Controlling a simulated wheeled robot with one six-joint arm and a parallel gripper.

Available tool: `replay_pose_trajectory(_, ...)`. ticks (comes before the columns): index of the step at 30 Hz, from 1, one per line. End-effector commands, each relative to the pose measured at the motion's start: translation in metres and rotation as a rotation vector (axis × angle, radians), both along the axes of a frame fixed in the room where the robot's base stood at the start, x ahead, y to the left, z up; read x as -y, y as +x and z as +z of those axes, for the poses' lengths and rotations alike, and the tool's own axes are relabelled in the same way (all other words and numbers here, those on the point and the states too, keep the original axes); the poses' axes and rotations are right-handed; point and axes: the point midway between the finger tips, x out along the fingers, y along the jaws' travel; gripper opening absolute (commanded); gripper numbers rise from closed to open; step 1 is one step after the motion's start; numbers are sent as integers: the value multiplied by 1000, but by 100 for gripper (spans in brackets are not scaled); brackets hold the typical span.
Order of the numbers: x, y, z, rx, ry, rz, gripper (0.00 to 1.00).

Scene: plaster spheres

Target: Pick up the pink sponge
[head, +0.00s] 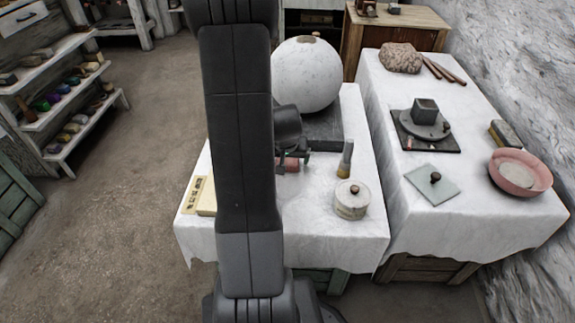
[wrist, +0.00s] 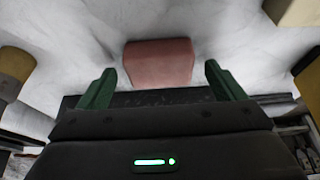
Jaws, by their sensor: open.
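The pink sponge (wrist: 158,62) lies on the white cloth of the near table, seen in the wrist view just beyond and between my open fingers. My gripper (wrist: 158,85) is open, with a green finger on each side and nothing held. In the head view the sponge (head: 290,164) is a small pink patch, partly hidden by my gripper (head: 292,158) and arm. I cannot tell whether the fingers touch it.
A large plaster sphere (head: 306,76) on a dark slab (head: 322,128) stands behind the gripper. A brush (head: 345,160) and a round lidded tin (head: 350,199) are to the right. A yellowish box (head: 203,196) lies left. A second table (head: 395,95) holds a pink bowl (head: 519,174).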

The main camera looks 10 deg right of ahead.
Motion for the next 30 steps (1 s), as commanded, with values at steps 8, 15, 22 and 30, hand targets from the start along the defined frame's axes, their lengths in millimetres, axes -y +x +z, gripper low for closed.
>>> replay_pose_trajectory(8, 0, 0, 1, 0, 0, 0, 62)
replay_pose_trajectory(15, 0, 0, 1, 0, 0, 0, 41)
replay_pose_trajectory(22, 0, 0, 5, 1, 0, -1, 41)
replay_pose_trajectory(30, 0, 1, 54, 6, -1, 0, 41)
